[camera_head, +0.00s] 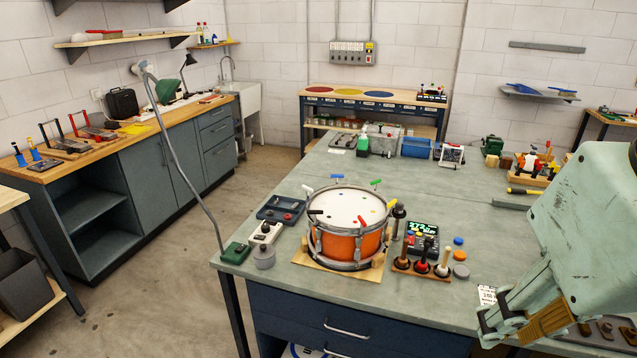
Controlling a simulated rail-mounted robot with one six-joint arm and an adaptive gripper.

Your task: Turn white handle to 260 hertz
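An orange drum (342,243) with a white head stands on a wooden base on the bench. Small coloured handles stick out around its rim. The white handle (308,188) is at the left back of the rim, with a blue handle (337,177) and a green handle (375,182) further round the back. A black box with a green digital display (422,228) stands right of the drum; its number looks like 273, but is small. My gripper (490,322) is at the lower right, well away from the drum. Whether its fingers are apart is unclear.
Mallets in a wooden stand (421,269) and several coloured discs sit right of the drum. A blue-grey tray (281,210), a switch box and a green lamp base (235,253) stand to its left. The bench behind the drum is mostly clear.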

